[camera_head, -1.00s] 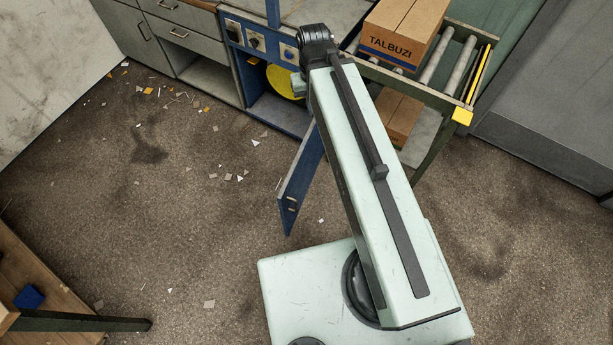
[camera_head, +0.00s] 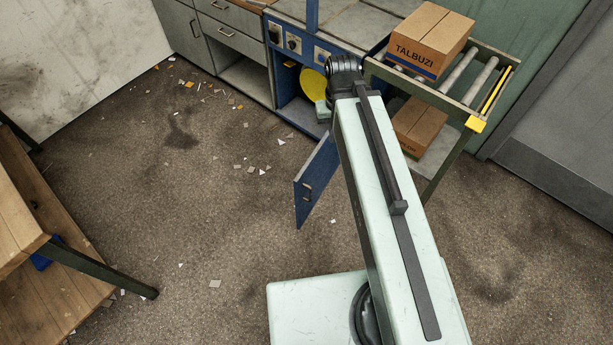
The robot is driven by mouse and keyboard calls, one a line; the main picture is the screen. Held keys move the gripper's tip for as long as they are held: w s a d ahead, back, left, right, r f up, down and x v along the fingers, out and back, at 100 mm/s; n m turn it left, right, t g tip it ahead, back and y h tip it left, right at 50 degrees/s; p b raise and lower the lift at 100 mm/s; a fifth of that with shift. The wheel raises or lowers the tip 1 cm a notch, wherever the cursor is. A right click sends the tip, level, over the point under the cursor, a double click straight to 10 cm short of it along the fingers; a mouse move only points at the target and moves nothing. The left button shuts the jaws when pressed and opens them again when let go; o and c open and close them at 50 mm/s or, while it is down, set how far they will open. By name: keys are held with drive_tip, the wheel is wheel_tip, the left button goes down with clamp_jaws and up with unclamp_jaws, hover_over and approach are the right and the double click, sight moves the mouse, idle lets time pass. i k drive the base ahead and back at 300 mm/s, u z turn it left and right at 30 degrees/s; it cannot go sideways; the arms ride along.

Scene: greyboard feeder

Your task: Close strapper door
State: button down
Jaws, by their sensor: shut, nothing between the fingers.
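The strapper is a blue cabinet with a grey top and a row of knobs on its front (camera_head: 293,44). A yellow disc (camera_head: 313,84) shows inside its open lower bay. The strapper door (camera_head: 318,178) is a blue panel standing open, swung out over the floor, with a dark handle (camera_head: 307,193) near its free edge. My pale green arm reaches up past the right side of the door, and its far joint is in front of the strapper. My arm hides part of the bay and the hinge side. My gripper's fingers are not visible.
A roller conveyor (camera_head: 476,124) with a TALBUZI carton (camera_head: 430,38) stands right of the strapper, with another carton (camera_head: 420,125) below. Grey drawers (camera_head: 232,35) stand left. A wooden table (camera_head: 20,205) is at the left edge. The floor left of the door is open, with scattered scraps.

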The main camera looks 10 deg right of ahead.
sight(314, 175)
drive_tip(key=u, duration=3.15)
drive_tip(key=i, duration=0.7)
drive_tip(key=z, duration=2.2)
